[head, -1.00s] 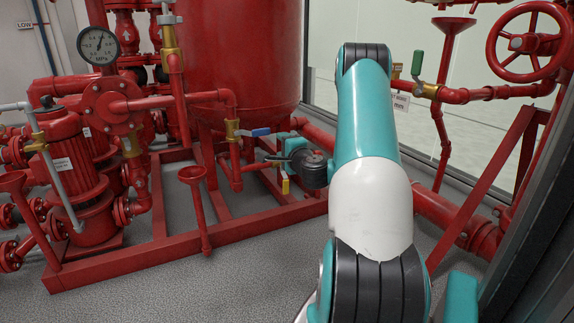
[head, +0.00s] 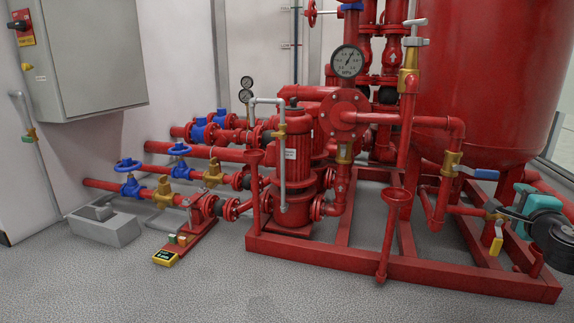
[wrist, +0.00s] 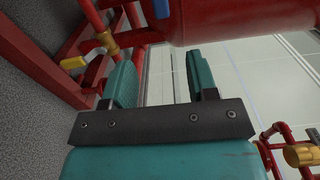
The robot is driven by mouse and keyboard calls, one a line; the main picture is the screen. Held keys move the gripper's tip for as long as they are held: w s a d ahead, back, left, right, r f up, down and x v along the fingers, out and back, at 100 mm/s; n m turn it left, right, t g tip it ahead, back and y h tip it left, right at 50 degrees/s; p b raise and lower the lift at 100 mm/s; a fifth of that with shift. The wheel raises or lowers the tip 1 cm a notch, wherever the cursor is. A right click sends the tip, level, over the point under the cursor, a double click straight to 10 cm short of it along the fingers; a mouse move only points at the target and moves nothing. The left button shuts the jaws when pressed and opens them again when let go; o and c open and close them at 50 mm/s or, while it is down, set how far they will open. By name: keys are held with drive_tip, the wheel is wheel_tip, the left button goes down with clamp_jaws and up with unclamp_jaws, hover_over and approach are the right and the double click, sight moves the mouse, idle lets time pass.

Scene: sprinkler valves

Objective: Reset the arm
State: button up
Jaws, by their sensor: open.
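My gripper (wrist: 160,62) shows in the wrist view with its two teal fingers wide apart and nothing between them. In the head view my arm's teal end is at the right edge, beside the lower pipework of the red tank (head: 485,75). A valve with a yellow handle (head: 496,243) hangs just below and left of it. A valve with a blue handle (head: 478,172) is up and left of it. In the wrist view the yellow handle (wrist: 73,62) lies left of the fingers, apart from them. Most of my arm is outside the head view.
A red frame (head: 400,270) carries the pump (head: 295,165) and a pressure gauge (head: 347,61). A red funnel pipe (head: 390,235) stands in front. Blue-wheeled valves (head: 128,165) and a grey cabinet (head: 85,55) are at the left. The grey floor (head: 200,295) in front is clear.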

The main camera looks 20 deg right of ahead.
drive_tip(key=w+a+r+n+y+p, duration=0.3)
drive_tip(key=a+r+n+y, duration=0.15)
drive_tip(key=a, duration=0.45)
drive_tip(key=w+a+r+n+g+y+p, duration=0.1)
drive_tip(key=w+a+r+n+y+p, duration=0.3)
drive_tip(key=a, duration=0.6)
drive_tip(key=w+a+r+n+y+p, duration=0.2)
drive_tip(key=a+r+n+y, duration=0.35)
drive_tip(key=a, duration=0.35)
drive_tip(key=s+a+r+n+g+y+p, duration=0.1)
drive_tip(key=s+a+r+n+g+p, duration=0.3)
drive_tip(key=a, duration=0.3)
drive_tip(key=s+a+r+n+g+y+p, duration=0.1)
drive_tip(key=s+a+n+g+p, duration=0.15)
drive_tip(key=s+a+n, duration=0.45)
drive_tip(key=s+a+r+n+g+y+p, duration=0.1)
drive_tip(key=s+a+r+n+g+p, duration=0.15)
drive_tip(key=s+a+g, duration=0.4)
drive_tip(key=s+a+r+n+g+h+p, duration=0.1)
drive_tip(key=s+a+r+n+h+p, duration=0.3)
drive_tip(key=s, duration=0.5)
wheel_tip(320, 180, up, 39)
drive_tip(key=d+p, duration=0.1)
drive_tip(key=p, duration=3.7)
drive_tip(key=shift+d+f+p, duration=0.2)
drive_tip(key=shift+d+p, duration=0.1)
drive_tip(key=shift+p, duration=0.1)
